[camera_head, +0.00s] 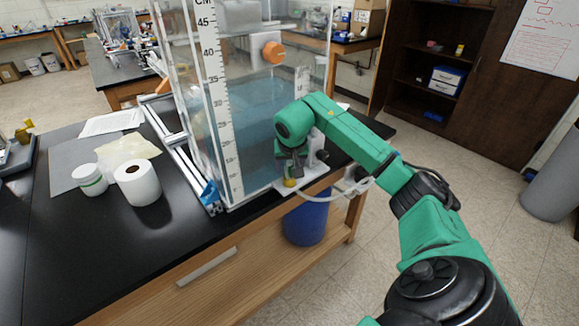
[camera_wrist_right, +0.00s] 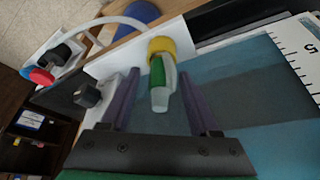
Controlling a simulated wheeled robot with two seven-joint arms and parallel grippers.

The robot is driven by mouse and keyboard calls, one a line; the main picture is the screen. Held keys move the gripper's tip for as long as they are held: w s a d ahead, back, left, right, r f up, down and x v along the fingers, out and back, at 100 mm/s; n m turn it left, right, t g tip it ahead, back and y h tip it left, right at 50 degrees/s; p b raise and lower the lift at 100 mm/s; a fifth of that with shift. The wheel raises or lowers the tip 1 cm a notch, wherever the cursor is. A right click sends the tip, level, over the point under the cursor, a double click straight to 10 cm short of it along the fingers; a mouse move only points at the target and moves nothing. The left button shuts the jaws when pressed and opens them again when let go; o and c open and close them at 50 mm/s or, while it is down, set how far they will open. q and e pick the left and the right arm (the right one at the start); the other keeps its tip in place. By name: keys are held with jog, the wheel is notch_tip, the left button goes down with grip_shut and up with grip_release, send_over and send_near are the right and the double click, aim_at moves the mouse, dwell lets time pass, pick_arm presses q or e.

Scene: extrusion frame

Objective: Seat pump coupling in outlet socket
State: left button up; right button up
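A green and whitish fitting with a yellow collar (camera_wrist_right: 161,75), which looks like the coupling, shows in the right wrist view. I cannot tell whether it is seated in a socket. Its yellow part (camera_head: 290,183) shows small in the head view, below my right gripper, by the tank's lower right corner. My right gripper (camera_wrist_right: 158,80) is open, with a purple finger on either side of the fitting and visible gaps. In the head view my right gripper (camera_head: 290,165) is dark, pointing down at the bench edge. My left gripper is not in view.
The clear water tank (camera_head: 265,140) stands close behind the gripper. A white plate (camera_head: 311,175) carries dark-knobbed fittings beside the gripper, with a white hose (camera_head: 345,192) looping out. A paper roll (camera_head: 138,183) and white jar (camera_head: 90,179) stand left; the bench front is clear.

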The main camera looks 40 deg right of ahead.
jog(key=shift+r, duration=0.1)
jog(key=shift+r, duration=0.2)
jog(key=b+v, duration=0.1)
jog(key=v, duration=1.1)
